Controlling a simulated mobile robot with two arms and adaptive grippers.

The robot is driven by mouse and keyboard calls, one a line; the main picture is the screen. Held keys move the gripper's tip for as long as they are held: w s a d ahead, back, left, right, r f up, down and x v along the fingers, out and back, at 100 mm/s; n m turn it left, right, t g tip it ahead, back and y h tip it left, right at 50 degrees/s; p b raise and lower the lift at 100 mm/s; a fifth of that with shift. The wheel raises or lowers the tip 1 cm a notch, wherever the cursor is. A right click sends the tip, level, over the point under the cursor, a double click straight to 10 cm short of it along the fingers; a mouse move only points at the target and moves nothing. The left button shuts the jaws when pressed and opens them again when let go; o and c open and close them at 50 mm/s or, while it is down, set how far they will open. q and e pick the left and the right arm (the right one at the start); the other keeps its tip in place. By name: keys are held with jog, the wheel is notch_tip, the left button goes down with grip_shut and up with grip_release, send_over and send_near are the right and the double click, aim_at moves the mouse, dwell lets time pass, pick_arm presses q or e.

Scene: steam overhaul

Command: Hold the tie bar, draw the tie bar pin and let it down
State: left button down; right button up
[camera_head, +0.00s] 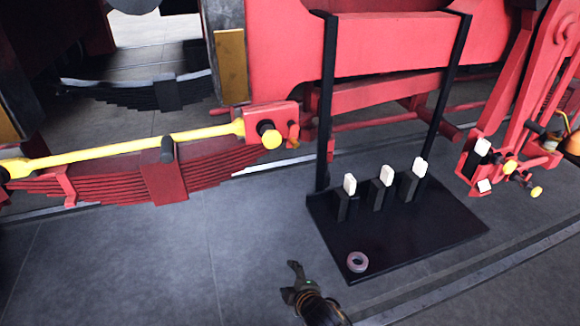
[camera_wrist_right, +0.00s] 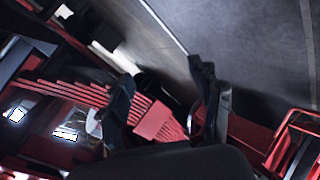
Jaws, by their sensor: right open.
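The tie bar (camera_head: 130,148) is a long yellow bar running above the red leaf spring, from the left edge up to a red bracket (camera_head: 275,112). A yellow-ended black knob (camera_head: 268,134), which looks like the pin, sticks out of the bracket at the bar's right end. My right gripper (camera_head: 291,281) is low in the head view, well below the bar and apart from it. Its fingers are spread and empty in the right wrist view (camera_wrist_right: 163,100). My left gripper is out of view.
A black stand (camera_head: 420,240) with uprights, several white-topped black holders and a pinkish ring (camera_head: 357,262) is right of my right gripper. Red linkage with yellow knobs (camera_head: 510,166) is at far right. The grey floor (camera_head: 150,260) left of the gripper is clear.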

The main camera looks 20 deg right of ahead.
notch_tip(320, 180, up, 36)
jog(key=w+n+t+p, duration=0.2)
jog(key=n+t, duration=0.3)
jog(key=t, duration=0.2)
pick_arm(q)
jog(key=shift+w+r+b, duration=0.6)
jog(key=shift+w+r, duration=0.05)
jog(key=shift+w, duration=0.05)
pick_arm(e)
jog(key=shift+h, duration=0.4)
jog(key=shift+w+d+r, duration=0.1)
jog(key=shift+w, duration=1.15)
jog(key=shift+w+d, duration=0.1)
jog(key=shift+w, duration=1.15)
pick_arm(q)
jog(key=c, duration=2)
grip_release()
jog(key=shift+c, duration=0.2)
